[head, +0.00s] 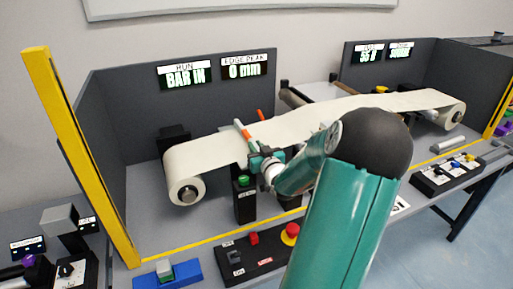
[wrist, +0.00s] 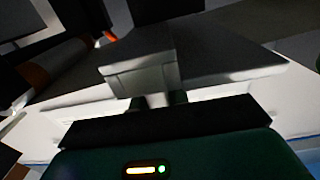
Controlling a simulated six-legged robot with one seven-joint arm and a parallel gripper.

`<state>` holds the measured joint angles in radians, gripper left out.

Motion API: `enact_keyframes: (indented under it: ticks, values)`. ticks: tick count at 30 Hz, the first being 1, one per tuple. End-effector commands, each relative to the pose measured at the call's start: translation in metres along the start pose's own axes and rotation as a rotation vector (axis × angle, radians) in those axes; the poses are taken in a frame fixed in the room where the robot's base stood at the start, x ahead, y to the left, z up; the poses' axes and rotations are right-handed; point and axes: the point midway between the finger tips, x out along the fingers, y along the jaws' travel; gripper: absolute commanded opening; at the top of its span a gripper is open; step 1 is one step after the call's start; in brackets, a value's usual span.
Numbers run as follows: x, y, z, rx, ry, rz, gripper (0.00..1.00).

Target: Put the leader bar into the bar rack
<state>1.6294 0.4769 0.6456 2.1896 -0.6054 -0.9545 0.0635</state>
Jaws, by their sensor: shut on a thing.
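My gripper (head: 262,160) is at the near edge of the pale web (head: 310,122), just above the dark post with the green button. In the wrist view my gripper (wrist: 160,100) is shut on a grey, squared piece, which I take to be the leader bar (wrist: 142,80). My gripper and arm mostly hide the bar in the head view. Orange-tipped pieces (head: 244,130) stand just behind the gripper, and orange also shows at the left of the wrist view. I cannot make out for certain which thing is the bar rack.
The web runs from a roll (head: 186,188) at left to another (head: 452,116) at right. A display (head: 186,76) reads "BAR IN", and the one beside it "0 mm". A yellow post (head: 82,158) stands at left. A control box (head: 262,250) with red buttons is in front.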

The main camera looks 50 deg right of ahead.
Motion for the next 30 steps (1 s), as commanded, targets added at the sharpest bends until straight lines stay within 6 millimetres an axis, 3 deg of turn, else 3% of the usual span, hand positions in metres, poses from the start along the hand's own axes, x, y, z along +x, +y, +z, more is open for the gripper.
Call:
enact_keyframes:
  ticks: [7,8,11,25,30]
  values:
    - [0.000,0.000,0.003,0.000,0.000,0.000,0.00]
    - [0.000,0.000,0.004,0.000,0.000,0.000,0.18]
    - [0.000,0.000,0.004,0.000,0.000,0.000,0.38]
    - [-0.001,0.001,0.004,0.002,0.000,0.002,0.38]
    - [-0.034,-0.002,0.005,-0.004,-0.003,0.000,0.38]
